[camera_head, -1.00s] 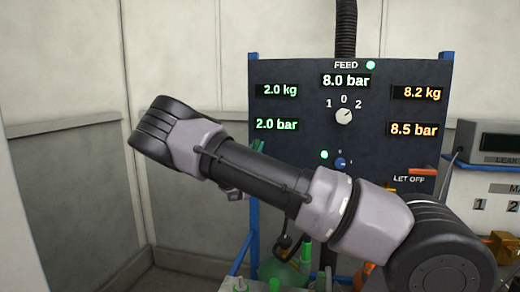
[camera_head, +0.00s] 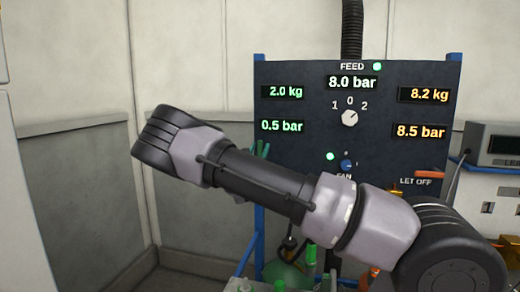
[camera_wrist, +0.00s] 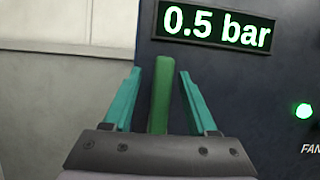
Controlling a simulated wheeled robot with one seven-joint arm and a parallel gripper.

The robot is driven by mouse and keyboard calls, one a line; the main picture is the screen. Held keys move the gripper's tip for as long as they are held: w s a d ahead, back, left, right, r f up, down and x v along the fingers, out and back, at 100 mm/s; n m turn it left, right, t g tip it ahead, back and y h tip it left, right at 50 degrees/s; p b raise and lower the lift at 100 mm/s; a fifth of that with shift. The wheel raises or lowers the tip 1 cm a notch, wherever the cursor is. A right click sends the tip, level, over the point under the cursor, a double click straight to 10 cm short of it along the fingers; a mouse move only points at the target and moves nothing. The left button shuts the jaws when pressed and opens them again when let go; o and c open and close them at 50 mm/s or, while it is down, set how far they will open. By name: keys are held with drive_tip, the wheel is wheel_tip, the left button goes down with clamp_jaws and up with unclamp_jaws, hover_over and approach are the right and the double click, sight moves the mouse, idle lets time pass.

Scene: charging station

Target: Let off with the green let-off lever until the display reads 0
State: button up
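The green let-off lever (camera_wrist: 162,85) stands upright in the wrist view, between the two teal fingers of my gripper (camera_wrist: 159,73). The fingers are apart, with a visible gap on each side of the lever. The green-digit display above it reads 0.5 bar (camera_wrist: 219,24); it also shows on the panel's left side in the head view (camera_head: 282,127). My arm hides the lever there.
The dark panel (camera_head: 300,75) also carries a 2.0 kg display (camera_head: 283,92), an 8.0 bar feed display (camera_head: 352,83), a selector knob (camera_head: 349,118) and a fan knob (camera_head: 346,165). An orange lever (camera_head: 430,174) sits by LET OFF at right. Green-topped bottles stand below.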

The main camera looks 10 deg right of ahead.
drive_tip(key=shift+d+r, duration=0.1)
drive_tip(key=v, duration=1.1)
drive_tip(key=shift+w, duration=0.1)
